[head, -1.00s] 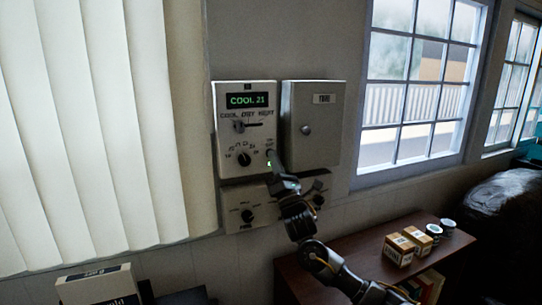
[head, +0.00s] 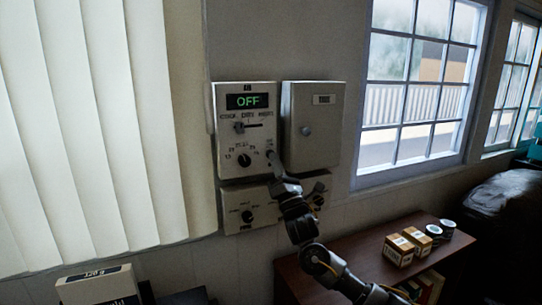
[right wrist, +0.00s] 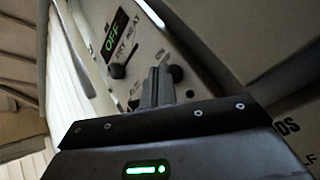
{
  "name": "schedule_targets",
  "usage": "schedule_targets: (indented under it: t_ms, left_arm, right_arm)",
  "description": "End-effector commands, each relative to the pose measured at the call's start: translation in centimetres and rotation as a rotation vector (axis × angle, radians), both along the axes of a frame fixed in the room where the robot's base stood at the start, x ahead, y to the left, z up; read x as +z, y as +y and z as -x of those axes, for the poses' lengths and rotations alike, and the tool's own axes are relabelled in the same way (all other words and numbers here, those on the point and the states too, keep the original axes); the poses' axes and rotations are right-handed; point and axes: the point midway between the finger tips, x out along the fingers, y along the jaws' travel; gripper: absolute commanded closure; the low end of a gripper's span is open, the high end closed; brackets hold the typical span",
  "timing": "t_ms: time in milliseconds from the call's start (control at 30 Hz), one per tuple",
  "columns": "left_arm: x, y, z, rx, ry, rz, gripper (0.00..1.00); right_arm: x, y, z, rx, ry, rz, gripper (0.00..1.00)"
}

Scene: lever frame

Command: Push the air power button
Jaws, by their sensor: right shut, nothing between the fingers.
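The white air control panel (head: 229,103) hangs on the wall, and its display (head: 249,101) reads OFF in green. It has a slider (head: 240,127) under the mode words and a round black dial (head: 244,160). My right gripper (head: 271,157) is shut and empty, with its tips at the panel's lower right, over the power button area. The tips hide the button, and I cannot tell whether they touch it. In the right wrist view the shut fingers (right wrist: 158,82) point at the panel face, beside a dark round knob (right wrist: 176,73). My left gripper is out of view.
A lower control box (head: 233,210) with dials sits beneath. White blinds (head: 90,120) hang at left, a window (head: 415,90) at right. A brown cabinet (head: 345,247) holds small boxes and tins.

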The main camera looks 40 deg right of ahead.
Motion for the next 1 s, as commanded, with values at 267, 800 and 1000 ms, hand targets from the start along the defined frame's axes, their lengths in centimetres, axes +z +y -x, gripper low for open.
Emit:
schedule_targets:
  t_ms: [267,800,1000]
  left_arm:
    - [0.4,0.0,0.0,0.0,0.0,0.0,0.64]
    - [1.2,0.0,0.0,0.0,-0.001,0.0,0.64]
    - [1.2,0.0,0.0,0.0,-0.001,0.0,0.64]
  right_arm:
    - [0.1,0.4,1.2,0.001,-0.001,0.0,1.0]
    - [0.0,1.8,5.7,0.0,-0.001,0.0,1.0]
    - [0.0,1.8,5.7,0.0,-0.001,0.0,1.0]
